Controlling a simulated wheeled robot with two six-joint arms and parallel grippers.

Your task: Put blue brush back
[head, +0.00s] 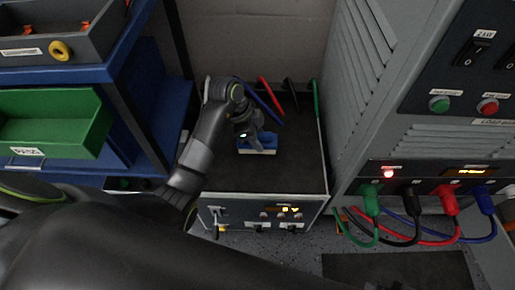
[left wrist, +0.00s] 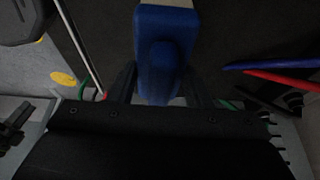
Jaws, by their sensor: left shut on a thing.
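The blue brush (head: 257,143) is a blue block with a pale strip along its lower edge, over the dark top of the low transformer box (head: 300,165) in the head view. My left gripper (head: 251,134) is shut on the brush from above. In the left wrist view the brush (left wrist: 165,45) stands between the two dark fingers of my left gripper (left wrist: 165,88), its pale end at the top edge. I cannot tell whether the brush touches the box top. My right gripper is not in view.
A blue shelf with a green bin (head: 55,125) and a grey tray (head: 60,40) stands at the left. A grey load bank cabinet (head: 420,130) with plugged cables stands at the right. Coloured cables (head: 270,95) lie at the box's back.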

